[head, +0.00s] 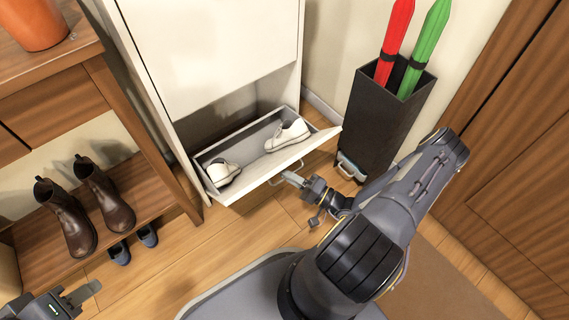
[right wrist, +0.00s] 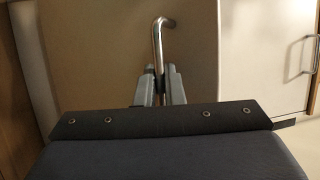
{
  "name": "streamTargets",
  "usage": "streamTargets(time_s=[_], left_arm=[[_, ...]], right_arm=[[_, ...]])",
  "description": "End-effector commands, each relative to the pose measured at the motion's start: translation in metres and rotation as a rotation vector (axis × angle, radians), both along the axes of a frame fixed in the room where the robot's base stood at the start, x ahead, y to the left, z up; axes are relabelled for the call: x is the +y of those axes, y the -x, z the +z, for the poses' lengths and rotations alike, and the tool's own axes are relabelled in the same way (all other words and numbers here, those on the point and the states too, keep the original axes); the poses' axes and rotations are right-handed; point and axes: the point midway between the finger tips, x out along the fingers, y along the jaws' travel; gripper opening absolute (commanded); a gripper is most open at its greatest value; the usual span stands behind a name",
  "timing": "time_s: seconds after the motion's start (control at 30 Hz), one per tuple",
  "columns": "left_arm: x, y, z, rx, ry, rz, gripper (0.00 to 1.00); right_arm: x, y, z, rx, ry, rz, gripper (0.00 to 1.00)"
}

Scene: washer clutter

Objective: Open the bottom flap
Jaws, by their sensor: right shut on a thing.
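The bottom flap (head: 265,183) of the white shoe cabinet (head: 210,60) is tilted outward, with its tray showing a pair of white shoes inside. Its metal handle (right wrist: 163,40) stands between the fingers of my right gripper (right wrist: 160,88) in the right wrist view. My right gripper (head: 296,180) is shut on this handle at the front of the flap. My left gripper (head: 82,296) is at the lower left corner of the head view, away from the cabinet. Only part of it shows, and its finger gap is not clear.
A black umbrella stand (head: 376,125) with a red and a green umbrella stands right of the cabinet, close to my right arm. A wooden shelf (head: 135,195) with brown boots (head: 68,215) stands at the left. Blue shoes (head: 120,252) lie below.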

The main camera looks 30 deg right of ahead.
Motion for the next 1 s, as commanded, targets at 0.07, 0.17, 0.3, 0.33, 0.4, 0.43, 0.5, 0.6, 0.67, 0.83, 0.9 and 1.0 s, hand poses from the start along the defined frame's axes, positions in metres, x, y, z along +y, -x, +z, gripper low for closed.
streamTargets(time_s=[0.07, 0.17, 0.3, 0.33, 0.4, 0.43, 0.5, 0.6, 0.67, 0.83, 0.9, 1.0], left_arm=[[0.0, 0.0, -0.007, 0.0, 0.0, 0.0, 0.36], [0.0, 0.0, -0.012, 0.0, 0.0, 0.0, 0.36], [0.0, 0.0, -0.019, 0.0, 0.0, 0.0, 0.36], [0.0, 0.0, -0.02, 0.0, 0.0, 0.0, 0.36], [0.0, 0.0, -0.023, 0.0, 0.0, 0.0, 0.36], [0.0, 0.0, -0.024, 0.0, 0.0, 0.0, 0.36], [0.0, 0.0, -0.026, 0.0, 0.0, 0.0, 0.36], [0.0, 0.0, -0.028, 0.0, 0.0, 0.0, 0.36], [0.0, 0.0, -0.029, 0.0, 0.0, 0.0, 0.36], [0.0, 0.0, -0.031, 0.0, 0.0, 0.0, 0.36], [0.0, 0.0, -0.032, 0.0, 0.0, 0.0, 0.36], [0.0, 0.0, -0.032, 0.0, 0.0, 0.0, 0.36]], right_arm=[[-0.001, 0.008, -0.016, 0.01, 0.003, -0.001, 0.0], [-0.002, 0.018, -0.029, 0.009, 0.001, -0.002, 0.0], [-0.002, 0.03, -0.048, -0.055, -0.004, -0.002, 0.0], [-0.003, 0.032, -0.051, -0.07, -0.004, -0.003, 0.0], [-0.003, 0.036, -0.059, -0.101, -0.006, -0.005, 0.0], [-0.003, 0.038, -0.062, -0.114, -0.007, -0.003, 0.0], [-0.003, 0.042, -0.069, -0.141, -0.008, -0.003, 0.0], [-0.004, 0.047, -0.078, -0.175, -0.01, -0.004, 0.0], [-0.004, 0.049, -0.083, -0.191, -0.011, -0.004, 0.0], [-0.005, 0.052, -0.092, -0.228, -0.013, -0.003, 0.0], [-0.005, 0.053, -0.094, -0.238, -0.013, -0.003, 0.0], [-0.005, 0.054, -0.096, -0.247, -0.014, -0.004, 0.0]])
